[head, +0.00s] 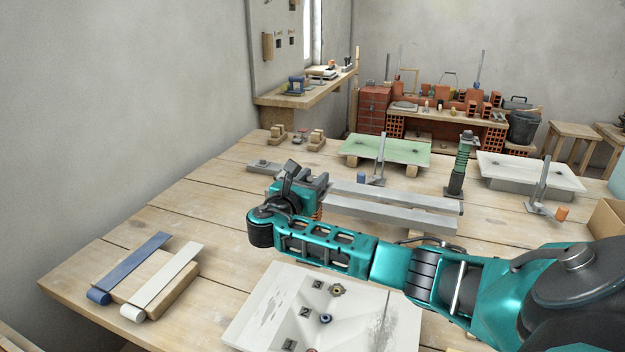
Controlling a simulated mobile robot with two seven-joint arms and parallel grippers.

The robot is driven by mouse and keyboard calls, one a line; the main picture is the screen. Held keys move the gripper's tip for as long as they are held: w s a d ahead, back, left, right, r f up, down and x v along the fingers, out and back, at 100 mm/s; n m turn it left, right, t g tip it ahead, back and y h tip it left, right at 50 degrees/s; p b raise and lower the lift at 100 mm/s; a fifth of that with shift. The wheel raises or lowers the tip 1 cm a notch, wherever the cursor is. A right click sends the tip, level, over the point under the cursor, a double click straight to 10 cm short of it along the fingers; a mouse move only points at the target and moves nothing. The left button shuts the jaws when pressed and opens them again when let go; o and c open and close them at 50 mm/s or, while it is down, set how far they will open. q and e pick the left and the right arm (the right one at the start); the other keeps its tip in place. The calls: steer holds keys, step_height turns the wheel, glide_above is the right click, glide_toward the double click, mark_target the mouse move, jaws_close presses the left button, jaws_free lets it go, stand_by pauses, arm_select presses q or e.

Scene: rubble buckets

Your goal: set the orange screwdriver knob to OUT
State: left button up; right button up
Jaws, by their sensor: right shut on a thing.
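My right arm comes in from the right, and its gripper (288,174) is over the middle of the bench. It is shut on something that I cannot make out. A small orange-brown ribbed piece (318,211) shows just below the wrist, partly hidden by it. An orange cylinder (562,213) stands at the foot of an upright grey lever (540,180) at the right, apart from my gripper. I cannot tell which orange piece is the screwdriver knob. No OUT mark is readable. My left gripper is not in view.
A white panel (262,318) with numbered marks, a yellowish knob (337,290) and a blue knob (326,319) lies in front, partly under my arm. Grey bars (395,213) lie beyond the arm. A green-handled post (461,165) stands upright.

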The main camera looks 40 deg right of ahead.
steer(key=m+g+h, duration=0.1)
steer(key=m+g, duration=0.1)
steer(key=g, duration=0.1)
steer(key=shift+g, duration=0.3)
steer(key=m+g+b, duration=0.1)
steer(key=m+g, duration=0.1)
steer(key=shift+a+f+g, duration=0.1)
steer(key=shift+g, duration=0.3)
steer(key=m+g+b, duration=0.4)
steer(key=g+b, duration=0.1)
steer(key=b, duration=0.1)
steer(key=shift+f+g+y, duration=0.1)
steer(key=shift+g+y, duration=0.3)
steer(key=shift+b, duration=0.45)
steer(key=shift+m+g+b, duration=0.3)
steer(key=shift+g+b, duration=0.2)
steer(key=shift+r+g+y, duration=0.2)
steer(key=shift+g+y, duration=0.1)
steer(key=o, duration=0.9)
